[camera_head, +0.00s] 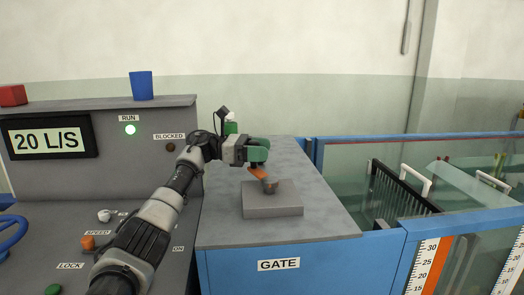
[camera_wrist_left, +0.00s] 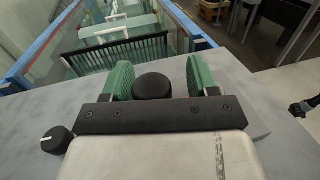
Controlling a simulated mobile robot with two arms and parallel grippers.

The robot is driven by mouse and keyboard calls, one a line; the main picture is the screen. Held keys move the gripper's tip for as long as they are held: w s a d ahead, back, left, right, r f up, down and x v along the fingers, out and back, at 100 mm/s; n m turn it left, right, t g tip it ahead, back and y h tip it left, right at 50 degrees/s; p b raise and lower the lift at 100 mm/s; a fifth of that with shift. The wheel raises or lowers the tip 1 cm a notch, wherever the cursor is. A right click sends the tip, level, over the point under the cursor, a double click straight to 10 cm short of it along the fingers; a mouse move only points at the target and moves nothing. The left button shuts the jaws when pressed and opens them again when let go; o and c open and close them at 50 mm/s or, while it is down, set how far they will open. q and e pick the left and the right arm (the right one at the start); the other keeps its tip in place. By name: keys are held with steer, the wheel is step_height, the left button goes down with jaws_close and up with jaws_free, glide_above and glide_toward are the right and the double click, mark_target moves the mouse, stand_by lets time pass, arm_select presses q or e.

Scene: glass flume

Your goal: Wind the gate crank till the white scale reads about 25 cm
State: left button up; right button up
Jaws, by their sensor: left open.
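The gate crank has an orange arm (camera_head: 258,173) and a dark hub on a grey block (camera_head: 272,204), on top of the gate cabinet. My left gripper (camera_head: 258,152) is over the outer end of the orange arm. In the left wrist view my left gripper (camera_wrist_left: 158,78) is open, its green fingers on either side of a round black knob (camera_wrist_left: 152,86); the right finger stands apart from it. In the head view the gripper hides the knob. A white scale (camera_head: 422,262) with marks 30 to 15 stands beside an orange strip at lower right. I cannot tell its reading.
A blue cabinet labelled GATE (camera_head: 279,264) carries the crank. The glass flume with a blue rail (camera_head: 420,137) is at the right, with another scale (camera_head: 510,270).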

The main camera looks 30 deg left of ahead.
arm_select(q)
steer(key=b+v, duration=0.1)
steer(key=v, duration=0.9)
steer(key=shift+a, duration=0.25)
